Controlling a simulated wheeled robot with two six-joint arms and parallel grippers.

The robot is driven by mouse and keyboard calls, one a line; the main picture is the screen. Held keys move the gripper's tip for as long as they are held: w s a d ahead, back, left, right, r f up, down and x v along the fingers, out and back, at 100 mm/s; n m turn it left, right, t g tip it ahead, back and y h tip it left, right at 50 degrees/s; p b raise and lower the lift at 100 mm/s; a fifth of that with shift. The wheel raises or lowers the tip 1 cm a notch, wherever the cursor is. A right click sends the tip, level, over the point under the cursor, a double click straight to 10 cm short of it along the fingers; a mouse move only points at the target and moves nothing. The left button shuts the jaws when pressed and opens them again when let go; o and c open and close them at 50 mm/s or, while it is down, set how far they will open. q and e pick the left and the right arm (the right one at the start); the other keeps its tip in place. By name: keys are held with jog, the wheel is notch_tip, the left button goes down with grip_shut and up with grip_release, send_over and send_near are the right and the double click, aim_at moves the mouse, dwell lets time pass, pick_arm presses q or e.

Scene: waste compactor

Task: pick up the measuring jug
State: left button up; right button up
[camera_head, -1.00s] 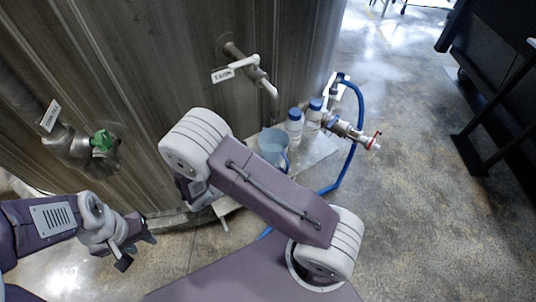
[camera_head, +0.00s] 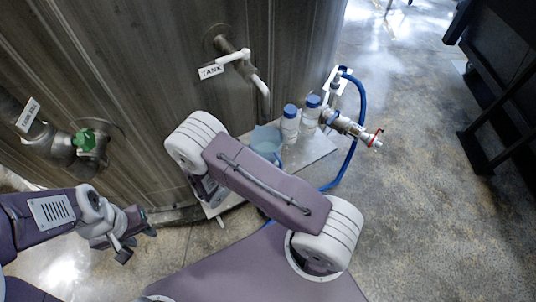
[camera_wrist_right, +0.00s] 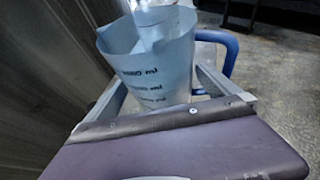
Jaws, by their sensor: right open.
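The measuring jug (camera_head: 265,140) is a translucent pale-blue jug standing on a low grey shelf (camera_head: 312,152) beside the tank. Its lower part is partly hidden by my right arm in the head view. My left gripper (camera_head: 138,243) is open and empty at lower left, far from the jug.
Two white bottles with blue caps (camera_head: 290,124) stand right of the jug. A metal valve (camera_head: 345,126) and blue hose (camera_head: 356,150) are further right. A pipe with a TANK label (camera_head: 211,71) is above. Open floor lies to the right.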

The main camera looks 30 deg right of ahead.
aim_at(274, 140)
jog(key=x, duration=0.3)
jog(key=shift+f, duration=0.15)
jog(key=shift+c, duration=0.3)
jog(key=c, duration=1.8)
jog(key=shift+o, duration=0.2)
jog(key=shift+r, duration=0.55)
notch_tip(274, 140, up, 3)
jog(key=shift+r+p, duration=0.2)
jog(key=shift+p, duration=0.1)
jog(key=s+d+r+p, duration=0.5)
jog(key=s+r, duration=0.1)
jog(key=s, duration=0.4)
jog(key=shift+s+d+r, duration=0.2)
jog(key=shift+d+r, duration=0.05)
jog(key=shift+r, duration=0.15)
